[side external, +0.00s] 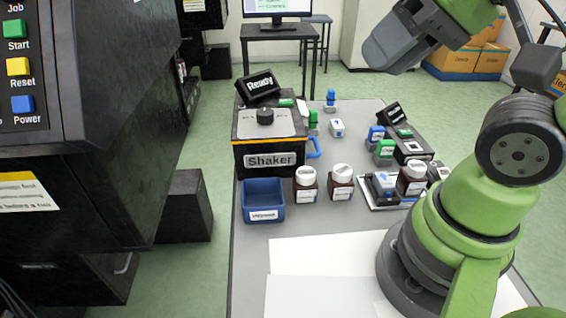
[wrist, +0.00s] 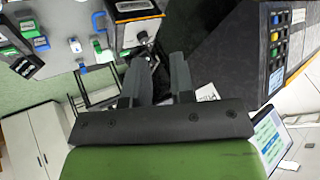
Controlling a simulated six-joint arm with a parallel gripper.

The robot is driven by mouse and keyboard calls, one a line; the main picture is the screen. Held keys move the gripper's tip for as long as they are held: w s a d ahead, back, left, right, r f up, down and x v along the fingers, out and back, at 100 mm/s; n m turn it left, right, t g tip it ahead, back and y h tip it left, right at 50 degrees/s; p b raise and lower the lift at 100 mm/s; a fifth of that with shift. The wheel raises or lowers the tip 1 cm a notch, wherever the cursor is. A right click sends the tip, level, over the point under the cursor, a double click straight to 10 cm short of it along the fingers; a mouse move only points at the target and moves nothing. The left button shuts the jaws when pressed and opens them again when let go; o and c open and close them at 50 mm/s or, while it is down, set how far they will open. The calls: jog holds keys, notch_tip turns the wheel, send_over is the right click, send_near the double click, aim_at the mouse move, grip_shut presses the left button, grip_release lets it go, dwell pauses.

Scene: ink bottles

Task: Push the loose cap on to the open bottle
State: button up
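My gripper (side external: 392,45) is raised high above the back right of the table in the side view, far from the bottles. In the wrist view its two fingers (wrist: 161,62) stand apart with nothing between them. Brown bottles with white tops and white labels stand on the table: one at the left (side external: 306,187), one in the middle (side external: 341,184), and one at the right (side external: 411,180) beside a small tray (side external: 378,205). I cannot tell which bottle is open, nor pick out a loose cap. The wrist view shows the table's far part, not these bottles clearly.
A Shaker box (side external: 268,140) stands at the table's left, with a blue bin (side external: 263,200) before it. Small blue- and green-topped containers (side external: 384,150) stand behind the bottles, near a black device (side external: 410,148). White sheets (side external: 320,255) cover the front. A large black machine (side external: 110,120) is at left.

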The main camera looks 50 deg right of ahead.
jog(key=o, duration=1.3)
jog(key=w+d+m, duration=0.1)
jog(key=w+m, duration=0.1)
jog(key=w+d+f+m+g, duration=0.1)
jog(key=w+m, duration=0.1)
jog(key=w, duration=0.1)
jog(key=w+d+m, duration=0.1)
jog(key=w+m, duration=0.1)
jog(key=shift+w+d+f+m+g, duration=0.15)
jog(key=shift+d+f+m+g, duration=0.05)
jog(key=shift+d+m+g, duration=0.2)
jog(key=w+d+f+m+g+y, duration=0.1)
jog(key=w+d+f+m, duration=0.3)
jog(key=d+f+m, duration=0.45)
jog(key=w+d+f+m+g, duration=0.1)
jog(key=w+d+f+m, duration=0.3)
jog(key=d+f+m, duration=0.5)
jog(key=shift+n, duration=0.75)
jog(key=x, duration=0.6)
jog(key=a+x, duration=0.1)
jog(key=x, duration=0.3)
jog(key=shift+s, duration=0.4)
